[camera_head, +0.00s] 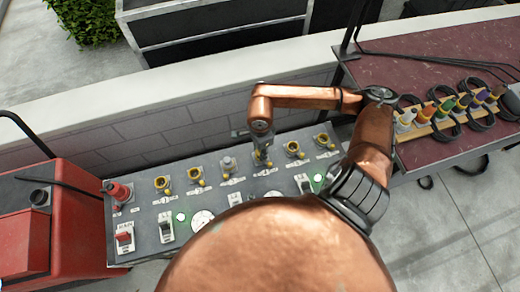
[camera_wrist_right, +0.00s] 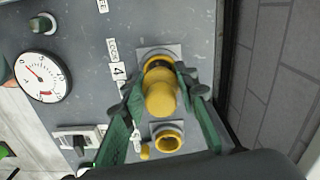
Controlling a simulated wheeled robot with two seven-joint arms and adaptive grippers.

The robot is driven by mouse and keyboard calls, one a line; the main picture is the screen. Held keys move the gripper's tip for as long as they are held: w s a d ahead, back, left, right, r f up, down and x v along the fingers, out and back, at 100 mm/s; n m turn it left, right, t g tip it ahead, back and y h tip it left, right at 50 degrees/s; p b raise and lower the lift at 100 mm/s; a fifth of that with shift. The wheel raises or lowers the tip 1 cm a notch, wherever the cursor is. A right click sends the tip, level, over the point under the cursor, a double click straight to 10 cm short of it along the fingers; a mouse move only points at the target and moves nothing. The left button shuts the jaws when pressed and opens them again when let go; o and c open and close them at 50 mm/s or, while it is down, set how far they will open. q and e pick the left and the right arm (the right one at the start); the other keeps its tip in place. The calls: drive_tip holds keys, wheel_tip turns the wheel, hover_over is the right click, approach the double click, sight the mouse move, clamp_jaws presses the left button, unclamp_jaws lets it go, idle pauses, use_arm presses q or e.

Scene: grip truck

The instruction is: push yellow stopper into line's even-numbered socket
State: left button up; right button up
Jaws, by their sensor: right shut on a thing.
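The grey control panel (camera_head: 150,222) has a row of yellow-ringed sockets along its back edge. My right gripper (camera_head: 262,153) reaches down onto this row. In the right wrist view its green-padded fingers (camera_wrist_right: 158,108) are shut on the yellow stopper (camera_wrist_right: 160,98). The stopper is lined up with a socket on a pale square plate (camera_wrist_right: 158,51), beside a label with a 4 (camera_wrist_right: 118,72). I cannot tell how deep the stopper sits. An open yellow socket (camera_wrist_right: 168,138) shows just below it. My left gripper is out of view.
A dark red table (camera_head: 420,65) at the right holds a wooden rack (camera_head: 440,126) with several coloured stoppers and black cables. A red box (camera_head: 28,240) stands left of the panel. A low block wall (camera_head: 150,133) runs behind it. Gauges and switches fill the panel's front.

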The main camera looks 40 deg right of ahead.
drive_tip(key=shift+f+b, duration=0.4)
drive_tip(key=shift+f, duration=0.2)
drive_tip(key=shift+r, duration=0.1)
drive_tip(key=shift+r+p, duration=1.05)
drive_tip(key=shift+r, duration=0.9)
drive_tip(key=shift+f, duration=0.15)
drive_tip(key=shift+f+b, duration=0.45)
drive_tip(key=shift+b, duration=0.05)
drive_tip(key=shift+f, duration=0.1)
drive_tip(key=shift+f+b, duration=0.35)
drive_tip(key=shift+b, duration=0.05)
drive_tip(key=shift+f, duration=0.2)
drive_tip(key=shift+f+b, duration=0.1)
drive_tip(key=shift+b, duration=0.3)
idle(0.5)
